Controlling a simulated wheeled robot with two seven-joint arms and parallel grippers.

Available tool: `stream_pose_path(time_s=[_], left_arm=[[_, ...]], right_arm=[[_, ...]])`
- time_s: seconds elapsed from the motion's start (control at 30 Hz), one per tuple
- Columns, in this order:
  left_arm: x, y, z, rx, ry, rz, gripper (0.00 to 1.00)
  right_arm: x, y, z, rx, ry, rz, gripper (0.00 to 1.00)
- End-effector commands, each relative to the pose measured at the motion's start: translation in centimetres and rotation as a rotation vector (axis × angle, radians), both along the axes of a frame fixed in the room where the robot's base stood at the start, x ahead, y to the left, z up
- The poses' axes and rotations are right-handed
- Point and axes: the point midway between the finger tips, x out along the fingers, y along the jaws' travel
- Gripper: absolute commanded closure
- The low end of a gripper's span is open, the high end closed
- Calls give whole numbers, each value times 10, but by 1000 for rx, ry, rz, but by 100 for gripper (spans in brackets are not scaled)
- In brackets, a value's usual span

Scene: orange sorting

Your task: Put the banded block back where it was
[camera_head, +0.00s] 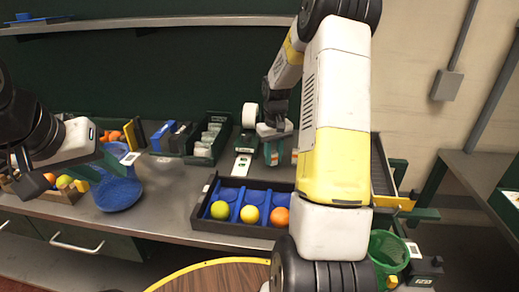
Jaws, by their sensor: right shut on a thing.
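My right gripper (280,147) hangs over the back of the counter, behind the dark tray. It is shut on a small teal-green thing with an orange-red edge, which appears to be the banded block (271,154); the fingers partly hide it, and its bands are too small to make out. My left gripper (75,172) is at the left, its fingers spread wide, with nothing seen between them. It is over the counter, near the blue mesh bowl (118,194).
A dark tray with a blue insert (232,183) holds a green, a yellow and an orange ball in its front row. Dark bins (208,142) stand behind. A green mesh basket (389,250) is at lower right. My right arm hides the counter's right part. A round wooden table (215,278) is in front.

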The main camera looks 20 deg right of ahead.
Motion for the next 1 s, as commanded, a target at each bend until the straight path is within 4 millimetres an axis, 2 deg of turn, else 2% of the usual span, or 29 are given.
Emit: stream_pose_path(time_s=[1.0], left_arm=[[0,0,0,0,0,0,64]], right_arm=[[0,0,-12,0,0,0,100]])
